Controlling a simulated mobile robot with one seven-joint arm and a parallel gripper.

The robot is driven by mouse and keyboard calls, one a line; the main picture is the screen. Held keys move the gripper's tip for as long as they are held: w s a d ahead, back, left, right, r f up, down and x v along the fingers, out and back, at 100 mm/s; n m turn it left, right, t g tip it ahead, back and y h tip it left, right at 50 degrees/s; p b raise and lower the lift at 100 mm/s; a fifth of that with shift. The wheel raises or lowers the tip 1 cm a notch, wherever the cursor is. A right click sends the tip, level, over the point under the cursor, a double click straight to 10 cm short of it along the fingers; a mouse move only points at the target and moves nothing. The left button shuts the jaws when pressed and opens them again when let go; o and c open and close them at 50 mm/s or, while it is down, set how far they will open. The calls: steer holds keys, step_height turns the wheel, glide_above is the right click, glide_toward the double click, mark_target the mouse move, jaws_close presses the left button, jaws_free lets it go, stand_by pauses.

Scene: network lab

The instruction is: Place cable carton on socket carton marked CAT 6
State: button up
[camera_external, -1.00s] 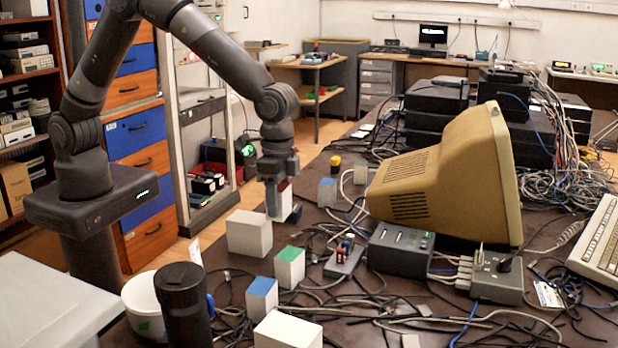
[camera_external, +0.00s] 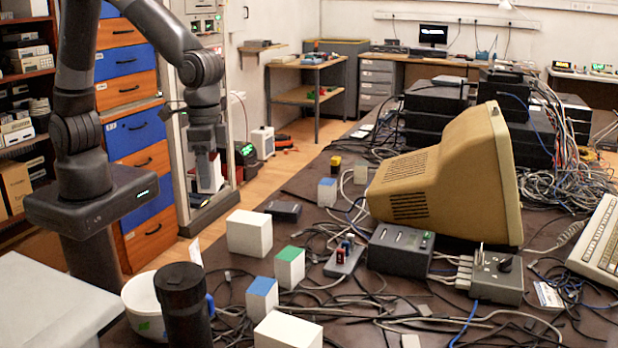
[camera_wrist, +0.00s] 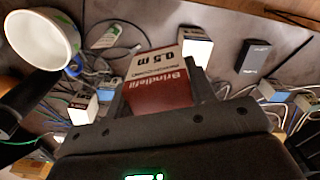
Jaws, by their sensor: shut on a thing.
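My gripper (camera_external: 207,172) is shut on a carton and holds it in the air left of the table's edge in the external view. In the wrist view this cable carton (camera_wrist: 160,80) is red and white and reads "Brindlefil 0.5 m". Pale cartons stand on the table: a large white one (camera_external: 249,240), a green-topped one (camera_external: 289,272), a blue-topped one (camera_external: 262,300) and a white one (camera_external: 285,334) at the front. A white carton also shows in the wrist view (camera_wrist: 196,46). I cannot read a CAT 6 mark on any carton.
A white bucket (camera_external: 143,300) and a black cylinder (camera_external: 185,305) stand at the front left. A flat dark box (camera_external: 284,210) lies behind the large white carton. Cables, a power strip (camera_external: 344,260) and a beige monitor (camera_external: 430,185) crowd the table.

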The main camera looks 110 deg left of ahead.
steer(key=w+a+f, duration=0.1)
steer(key=a, duration=0.1)
steer(key=w+a+f, duration=0.1)
steer(key=a+f, duration=0.1)
steer(key=a, duration=0.1)
steer(key=w+a+f, duration=0.2)
steer(key=shift+w+a+f, duration=0.1)
steer(key=shift+a+f, duration=0.05)
steer(key=shift+a, duration=0.25)
steer(key=shift+f, duration=2)
steer(key=shift+f, duration=0.1)
steer(key=o, duration=1.1)
steer(key=shift+c, duration=0.2)
